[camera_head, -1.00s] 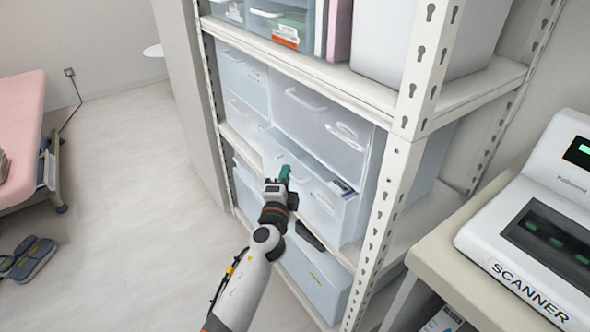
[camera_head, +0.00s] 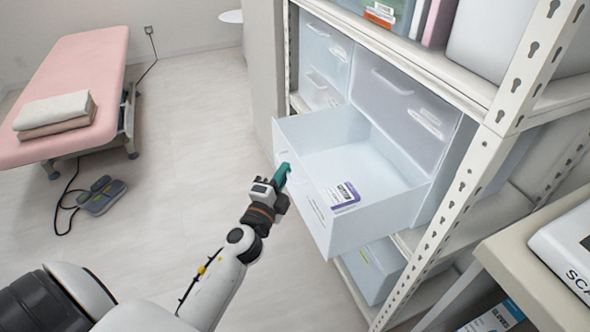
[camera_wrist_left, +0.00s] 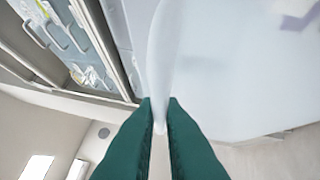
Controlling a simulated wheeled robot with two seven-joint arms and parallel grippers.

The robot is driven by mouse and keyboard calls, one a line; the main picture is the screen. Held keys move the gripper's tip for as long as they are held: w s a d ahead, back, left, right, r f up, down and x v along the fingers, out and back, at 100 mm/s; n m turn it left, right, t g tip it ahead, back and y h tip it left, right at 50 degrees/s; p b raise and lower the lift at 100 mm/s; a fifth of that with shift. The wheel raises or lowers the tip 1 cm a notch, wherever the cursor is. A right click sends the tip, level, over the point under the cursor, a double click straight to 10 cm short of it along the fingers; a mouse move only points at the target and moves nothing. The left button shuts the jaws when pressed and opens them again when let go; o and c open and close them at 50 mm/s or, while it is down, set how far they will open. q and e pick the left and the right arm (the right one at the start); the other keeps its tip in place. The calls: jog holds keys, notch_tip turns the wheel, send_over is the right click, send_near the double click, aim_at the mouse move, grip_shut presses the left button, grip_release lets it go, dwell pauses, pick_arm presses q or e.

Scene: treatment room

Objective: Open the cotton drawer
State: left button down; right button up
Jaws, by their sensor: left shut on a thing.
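A pale translucent drawer (camera_head: 394,217) stands pulled well out of the shelf unit in the head view. A packet with a purple edge (camera_head: 344,195) lies on its floor, and the rest of the visible floor is bare. My left gripper (camera_head: 284,172) is at the drawer's front panel. In the left wrist view its green fingers (camera_wrist_left: 160,118) are shut on a pale curved bar, the drawer handle (camera_wrist_left: 159,75). The label on the drawer front is too small to read. My right gripper is not in view.
Closed drawers (camera_head: 402,95) sit above and beside the open one, and another bin (camera_head: 371,268) is below. A perforated shelf post (camera_head: 447,215) and a table (camera_head: 530,262) stand at right.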

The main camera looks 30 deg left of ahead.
pick_arm(q)
jog(key=shift+s+a+f, duration=0.1)
jog(key=shift+s, duration=0.05)
jog(key=c, duration=1.5)
grip_release()
jog(key=shift+c, duration=0.2)
jog(key=shift+s, duration=0.1)
